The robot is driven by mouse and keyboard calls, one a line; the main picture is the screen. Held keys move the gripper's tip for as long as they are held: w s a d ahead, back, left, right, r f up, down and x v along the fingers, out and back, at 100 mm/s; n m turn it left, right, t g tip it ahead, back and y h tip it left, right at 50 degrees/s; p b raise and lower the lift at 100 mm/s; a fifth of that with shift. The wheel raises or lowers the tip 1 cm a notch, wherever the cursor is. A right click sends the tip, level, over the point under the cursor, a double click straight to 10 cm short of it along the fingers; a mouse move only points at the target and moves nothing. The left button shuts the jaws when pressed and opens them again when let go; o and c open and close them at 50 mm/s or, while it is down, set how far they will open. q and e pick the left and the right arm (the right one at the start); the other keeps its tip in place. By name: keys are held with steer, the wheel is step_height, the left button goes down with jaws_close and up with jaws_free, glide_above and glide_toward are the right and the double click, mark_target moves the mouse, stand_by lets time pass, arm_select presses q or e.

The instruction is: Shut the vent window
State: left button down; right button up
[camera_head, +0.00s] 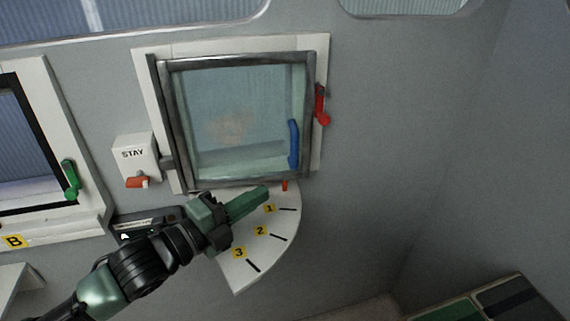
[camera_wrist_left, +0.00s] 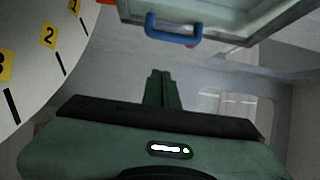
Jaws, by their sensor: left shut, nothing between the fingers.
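The vent window (camera_head: 240,115) is a grey-framed glass pane in a white wall frame, with a blue handle (camera_head: 294,145) at its lower right. It looks slightly ajar; the exact angle is hard to tell. A red latch lever (camera_head: 321,104) is on the frame's right side. A red pointer (camera_head: 285,185) under the pane is just above mark 1 of the white scale (camera_head: 270,240). My left gripper (camera_head: 266,191) is shut and empty, in front of the scale and below the pane. In the left wrist view its fingers (camera_wrist_left: 160,88) are below the blue handle (camera_wrist_left: 173,31), apart from it. My right gripper is not shown.
A white STAY box (camera_head: 134,156) with an orange lever (camera_head: 137,182) is left of the window. Window B (camera_head: 55,150), with a green handle (camera_head: 70,180), is further left. The wall to the right is bare. Dark and green panels (camera_head: 500,302) are at lower right.

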mark_target(291, 158)
arm_select(q)
steer(key=w+d+p, duration=0.4)
steer(key=w+d, duration=0.1)
steer(key=w, duration=0.4)
steer(key=shift+w+d, duration=0.15)
steer(key=shift+w, duration=0.15)
steer(key=shift+w+d+r+n+t+y, duration=0.15)
steer(key=shift+w+n+t+y, duration=0.35)
steer(key=shift+w, duration=0.55)
steer(key=shift+w+t+y, duration=0.3)
steer(key=shift+w+y, duration=0.05)
steer(key=shift+y, duration=0.15)
